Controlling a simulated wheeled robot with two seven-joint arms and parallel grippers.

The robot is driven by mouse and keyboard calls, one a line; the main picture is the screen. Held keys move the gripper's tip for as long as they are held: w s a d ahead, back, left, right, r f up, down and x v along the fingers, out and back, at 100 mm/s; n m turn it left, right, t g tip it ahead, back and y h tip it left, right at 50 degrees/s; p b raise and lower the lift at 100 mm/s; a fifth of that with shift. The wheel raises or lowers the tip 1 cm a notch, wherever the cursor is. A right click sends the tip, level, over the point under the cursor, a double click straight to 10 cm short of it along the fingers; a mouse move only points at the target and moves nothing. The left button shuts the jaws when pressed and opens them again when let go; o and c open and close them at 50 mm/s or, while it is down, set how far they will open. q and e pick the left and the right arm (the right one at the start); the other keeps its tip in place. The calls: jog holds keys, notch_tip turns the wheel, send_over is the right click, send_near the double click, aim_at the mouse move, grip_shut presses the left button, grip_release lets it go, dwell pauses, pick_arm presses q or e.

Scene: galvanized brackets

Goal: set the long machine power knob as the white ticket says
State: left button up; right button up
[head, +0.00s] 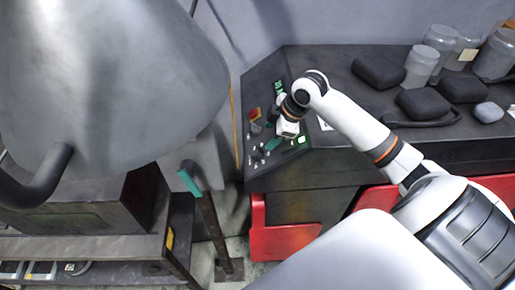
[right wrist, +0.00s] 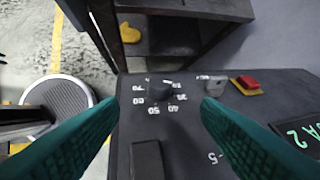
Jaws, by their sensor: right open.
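A black knob (right wrist: 160,91) sits on the dark control panel (right wrist: 185,145) in the right wrist view. White numbers ring it, 40, 50, 60 and 70 among them; its pointer's setting is unclear. My right gripper (right wrist: 160,104) is open, its teal fingers on either side of the knob in the picture, apparently not touching it. In the head view the right gripper (head: 273,142) is over the panel (head: 256,95). A small white patch (head: 325,123) beside the arm may be the ticket; I cannot read it. A teal finger (head: 189,181), apparently of my left gripper, shows low left.
A grey knob (right wrist: 214,84) and a red switch (right wrist: 248,83) on a yellow plate stand right of the black knob. Black cases (head: 424,104) and clear jars (head: 421,65) crowd the bench's right. Red bins (head: 283,240) are below. A grey cone (head: 110,75) fills the upper left.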

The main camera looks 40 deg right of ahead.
aim_at(255, 153)
jog(key=p+x, duration=0.2)
jog(key=x, duration=0.7)
jog(key=shift+w+a+p, duration=0.1)
jog(key=shift+p, duration=0.3)
jog(key=shift+x, duration=0.8)
jog(key=c, duration=1)
jog(key=m+t+h, duration=0.3)
jog(key=m+h, duration=0.1)
jog(key=shift+s+a+f, duration=0.15)
jog(key=shift+s+a, duration=0.15)
jog(key=shift+a, duration=0.1)
jog(key=shift+a+f+m+t+h, duration=0.15)
jog(key=shift+m+t+h, duration=0.45)
jog(key=shift+m+h, duration=0.6)
jog(key=shift+h+b, duration=0.3)
